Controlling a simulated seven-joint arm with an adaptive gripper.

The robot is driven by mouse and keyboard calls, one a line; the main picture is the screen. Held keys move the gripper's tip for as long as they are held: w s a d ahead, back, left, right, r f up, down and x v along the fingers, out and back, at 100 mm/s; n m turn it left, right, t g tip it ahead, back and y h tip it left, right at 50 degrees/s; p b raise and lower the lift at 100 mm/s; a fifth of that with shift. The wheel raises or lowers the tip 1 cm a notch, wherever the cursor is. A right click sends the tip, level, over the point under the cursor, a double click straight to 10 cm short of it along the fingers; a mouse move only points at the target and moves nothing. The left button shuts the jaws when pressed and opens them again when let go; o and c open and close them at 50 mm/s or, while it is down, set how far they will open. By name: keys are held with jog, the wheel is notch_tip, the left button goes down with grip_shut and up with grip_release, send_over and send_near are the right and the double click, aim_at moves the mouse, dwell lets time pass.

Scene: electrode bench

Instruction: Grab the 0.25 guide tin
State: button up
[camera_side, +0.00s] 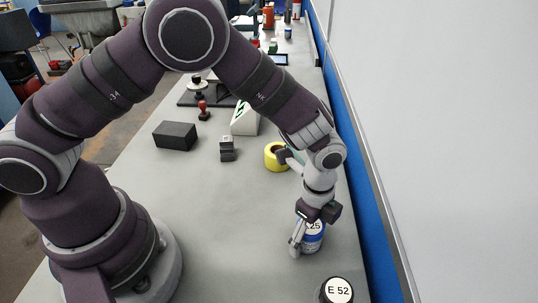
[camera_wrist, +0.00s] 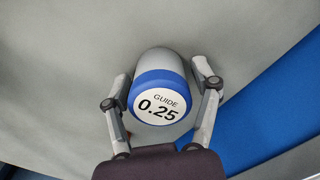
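The 0.25 guide tin is a grey can with a blue rim and a white top label reading "GUIDE 0.25". In the wrist view the tin (camera_wrist: 160,95) sits between the two fingers of my gripper (camera_wrist: 160,85). The fingers are spread on either side of it. A narrow gap shows on the right; contact on the left is unclear. In the side view the tin (camera_side: 313,240) stands upright on the bench, partly hidden by my gripper (camera_side: 305,240), which reaches down around it.
A yellow ring-shaped roll (camera_side: 275,157) lies behind my wrist. A blue wall strip (camera_side: 377,245) borders the bench on the right.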

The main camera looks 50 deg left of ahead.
jog(key=c, duration=0.9)
